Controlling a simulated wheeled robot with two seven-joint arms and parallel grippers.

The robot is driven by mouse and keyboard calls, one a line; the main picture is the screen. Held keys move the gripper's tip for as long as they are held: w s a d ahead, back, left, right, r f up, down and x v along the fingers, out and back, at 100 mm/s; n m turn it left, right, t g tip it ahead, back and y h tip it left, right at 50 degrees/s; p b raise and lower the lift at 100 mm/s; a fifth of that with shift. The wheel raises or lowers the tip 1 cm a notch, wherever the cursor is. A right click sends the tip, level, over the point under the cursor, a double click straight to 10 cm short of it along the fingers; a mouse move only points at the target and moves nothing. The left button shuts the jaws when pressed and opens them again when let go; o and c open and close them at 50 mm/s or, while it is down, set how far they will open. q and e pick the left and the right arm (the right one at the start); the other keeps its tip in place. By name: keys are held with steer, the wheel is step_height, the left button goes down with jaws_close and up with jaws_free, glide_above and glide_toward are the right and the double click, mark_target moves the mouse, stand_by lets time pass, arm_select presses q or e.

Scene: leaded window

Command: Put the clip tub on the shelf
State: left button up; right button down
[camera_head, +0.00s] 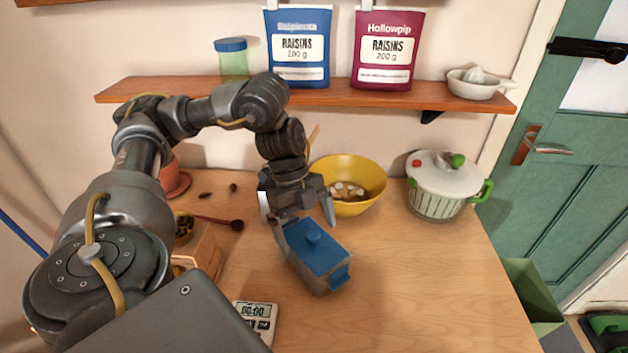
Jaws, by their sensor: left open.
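The clip tub (322,252), a grey box with a blue lid, a knob on top and a blue clip at its near right end, sits on the wooden counter (420,290). My left gripper (299,220) is open, its fingers pointing down over the far end of the tub. I cannot tell whether they touch it. The wooden shelf (225,87) runs along the wall behind. My right gripper is not in view.
The shelf holds a green jar (232,62) with a blue lid, two raisin bags (299,75) (386,80) and a white juicer (477,85). A yellow bowl (362,205) and a salad spinner (437,195) stand beyond the tub. A timer (262,313) lies nearer. The shelf's left end looks free.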

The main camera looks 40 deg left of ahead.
mark_target(313, 246)
arm_select(q)
steer(key=x, duration=0.5)
steer(key=shift+w+b, duration=0.15)
steer(key=shift+b, duration=0.2)
steer(key=c, duration=1.6)
steer(key=shift+o, duration=0.2)
steer(key=shift+r, duration=0.1)
